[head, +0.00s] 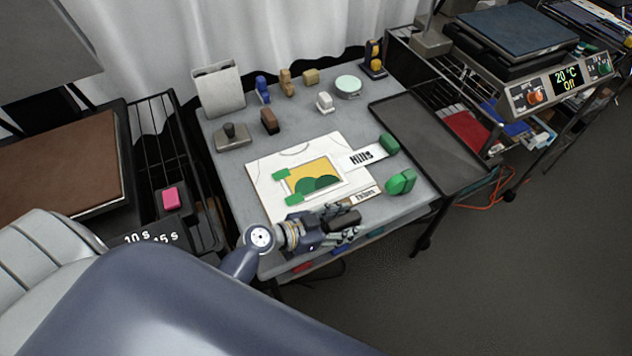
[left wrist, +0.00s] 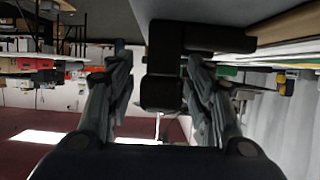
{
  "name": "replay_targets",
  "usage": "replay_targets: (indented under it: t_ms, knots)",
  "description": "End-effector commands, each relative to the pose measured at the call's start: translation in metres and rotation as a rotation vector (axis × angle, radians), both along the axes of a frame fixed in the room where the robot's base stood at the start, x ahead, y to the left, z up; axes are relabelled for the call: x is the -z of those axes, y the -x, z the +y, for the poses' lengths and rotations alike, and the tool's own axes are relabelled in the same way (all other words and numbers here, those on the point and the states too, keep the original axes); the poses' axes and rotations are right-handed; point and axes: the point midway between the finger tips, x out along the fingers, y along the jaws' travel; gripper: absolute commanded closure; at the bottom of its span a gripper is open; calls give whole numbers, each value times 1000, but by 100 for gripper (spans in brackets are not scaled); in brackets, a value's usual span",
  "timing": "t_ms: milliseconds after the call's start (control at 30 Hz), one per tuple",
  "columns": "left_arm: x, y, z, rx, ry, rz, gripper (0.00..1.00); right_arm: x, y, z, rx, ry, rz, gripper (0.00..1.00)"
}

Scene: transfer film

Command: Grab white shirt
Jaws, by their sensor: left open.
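The white shirt (head: 262,183) lies flat on the grey table (head: 230,170), its neckline toward the back. A yellow and green picture film (head: 305,172) lies on its middle, with small green tabs at the film's left corners. My left gripper (head: 350,226) is at the table's front edge, near the shirt's front right corner. It is open; in the head view I cannot tell whether it touches the shirt. In the left wrist view its two fingers (left wrist: 158,70) stand apart with a dark block (left wrist: 162,93) showing between them. My right gripper is not in view.
A dark tray (head: 428,140) is at the right, a heat press (head: 517,35) beyond. Open floor (head: 480,280) lies front right.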

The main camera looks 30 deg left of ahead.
Motion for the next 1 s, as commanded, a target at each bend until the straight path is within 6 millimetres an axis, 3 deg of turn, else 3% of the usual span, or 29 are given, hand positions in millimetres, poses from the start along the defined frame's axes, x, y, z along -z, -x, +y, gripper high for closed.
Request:
replay_targets:
  t_ms: [200, 400, 767, 1000]
  knots:
    - [0, 0, 0, 0, -1, -1, 54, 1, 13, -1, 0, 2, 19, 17]
    - [0, 0, 0, 0, 0, 0, 99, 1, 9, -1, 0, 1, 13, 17]
    - [-4, -1, 0, 1, -2, -5, 100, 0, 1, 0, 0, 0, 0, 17]
    - [-37, -1, 0, 3, -4, -11, 100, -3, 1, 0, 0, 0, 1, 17]
